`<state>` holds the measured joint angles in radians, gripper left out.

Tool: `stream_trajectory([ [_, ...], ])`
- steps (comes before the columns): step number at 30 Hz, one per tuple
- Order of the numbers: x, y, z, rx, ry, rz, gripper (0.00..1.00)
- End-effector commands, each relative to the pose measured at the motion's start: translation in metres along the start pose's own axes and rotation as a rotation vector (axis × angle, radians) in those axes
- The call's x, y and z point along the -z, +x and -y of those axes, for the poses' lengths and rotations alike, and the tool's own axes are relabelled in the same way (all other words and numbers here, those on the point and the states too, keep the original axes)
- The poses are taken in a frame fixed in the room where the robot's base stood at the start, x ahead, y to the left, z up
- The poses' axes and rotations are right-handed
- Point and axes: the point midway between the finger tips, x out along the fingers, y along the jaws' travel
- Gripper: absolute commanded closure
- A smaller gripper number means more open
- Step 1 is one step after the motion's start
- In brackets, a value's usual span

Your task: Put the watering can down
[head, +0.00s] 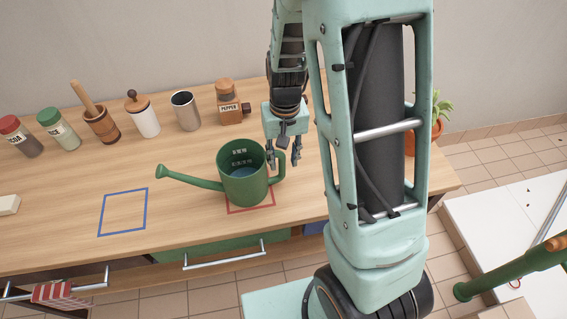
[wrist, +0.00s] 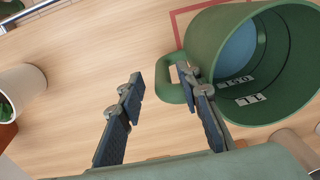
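The green watering can (head: 243,188) stands upright on the wooden counter, partly over the red square outline (head: 251,210). Its spout points left and its handle points right, and bluish water shows inside. My gripper (head: 283,163) is beside the handle, pointing down. In the wrist view the fingers of my gripper (wrist: 157,92) are spread apart. The right finger overlaps the handle of the can (wrist: 168,90), and the left finger is clear of it. I cannot tell whether the right finger touches the handle. The can's body also shows at the right of the wrist view.
A blue square outline (head: 123,212) on the counter to the left is empty. A potted plant (head: 437,115) stands right, behind my arm.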

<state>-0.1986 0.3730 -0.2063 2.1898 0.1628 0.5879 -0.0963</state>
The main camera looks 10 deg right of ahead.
Motion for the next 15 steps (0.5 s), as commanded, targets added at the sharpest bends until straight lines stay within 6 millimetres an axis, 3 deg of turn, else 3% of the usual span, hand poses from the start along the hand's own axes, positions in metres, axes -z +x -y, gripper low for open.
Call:
stream_trajectory([
  [1,0.002,-0.015,0.001,0.001,-0.001,-0.007,0.68],
  [6,0.002,-0.051,0.000,0.001,0.000,-0.005,0.68],
  [15,0.001,-0.086,0.000,0.000,0.001,-0.002,0.68],
])
